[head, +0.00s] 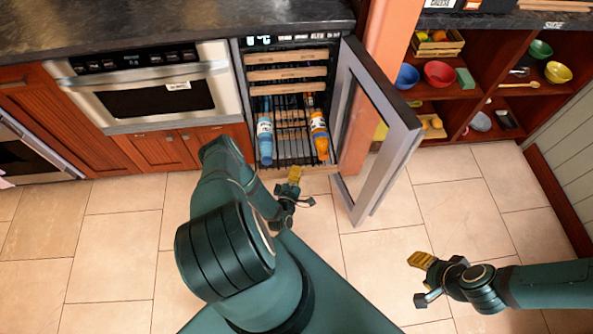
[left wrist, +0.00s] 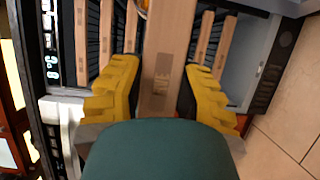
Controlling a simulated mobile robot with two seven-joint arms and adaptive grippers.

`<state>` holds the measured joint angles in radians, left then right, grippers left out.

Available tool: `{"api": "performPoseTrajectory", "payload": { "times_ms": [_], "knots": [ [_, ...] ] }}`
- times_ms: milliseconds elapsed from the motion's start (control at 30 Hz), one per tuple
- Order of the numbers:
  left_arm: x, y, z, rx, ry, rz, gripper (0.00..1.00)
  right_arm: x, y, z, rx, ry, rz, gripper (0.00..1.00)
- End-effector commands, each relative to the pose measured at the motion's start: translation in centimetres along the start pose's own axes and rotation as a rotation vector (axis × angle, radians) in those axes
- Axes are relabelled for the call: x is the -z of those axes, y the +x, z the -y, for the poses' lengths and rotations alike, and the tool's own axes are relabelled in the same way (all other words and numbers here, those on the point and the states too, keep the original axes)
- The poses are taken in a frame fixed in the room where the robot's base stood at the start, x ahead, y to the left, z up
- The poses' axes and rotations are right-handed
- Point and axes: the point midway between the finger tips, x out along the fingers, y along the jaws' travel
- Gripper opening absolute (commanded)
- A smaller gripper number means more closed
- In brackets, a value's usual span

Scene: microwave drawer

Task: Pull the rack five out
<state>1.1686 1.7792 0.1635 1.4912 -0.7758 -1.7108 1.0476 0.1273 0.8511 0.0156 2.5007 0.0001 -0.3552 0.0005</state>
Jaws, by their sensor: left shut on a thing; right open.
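The wine cooler (head: 290,85) stands open under the counter, with several wood-fronted racks inside. Rack five has a light wooden front strip (left wrist: 165,60) with dark lettering, seen close up in the left wrist view. In the head view, a low wooden rack front (head: 318,170) shows at the cooler's bottom edge. My left gripper (head: 291,186) is there; in the left wrist view its yellow fingers (left wrist: 160,85) lie on both sides of the strip, shut on it. My left forearm hides part of the area. My right gripper (head: 418,280) is open and empty over the floor.
The glass door (head: 375,125) stands open to the right of my left gripper. A blue bottle (head: 265,140) and an orange bottle (head: 318,135) lie in the cooler. Shelves with bowls (head: 438,73) stand at right. The tiled floor in front is clear.

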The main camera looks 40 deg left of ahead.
Motion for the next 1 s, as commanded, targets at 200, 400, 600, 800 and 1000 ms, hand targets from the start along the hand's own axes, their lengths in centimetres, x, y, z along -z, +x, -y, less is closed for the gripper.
{"api": "performPoseTrajectory", "payload": {
  "times_ms": [200,400,600,800,1000],
  "knots": [
    [-0.5,0.0,-0.1,-0.001,-0.006,0.008,0.00,0.0,0.0,0.0,0.000,0.000,0.000,0.47],
    [-0.5,0.0,-0.1,-0.001,-0.006,0.008,0.47,0.0,0.0,0.0,0.000,0.000,0.000,0.47],
    [-0.3,0.0,0.0,-0.001,-0.003,0.004,0.67,0.0,0.0,0.0,0.000,0.000,0.000,0.47],
    [-0.1,0.0,-0.2,-0.001,-0.002,0.002,0.67,0.0,0.0,0.0,0.000,0.000,0.000,0.47],
    [-0.1,0.0,-1.9,-0.002,-0.002,0.002,0.67,0.0,0.0,0.0,0.000,0.000,0.000,0.47]
  ]
}}
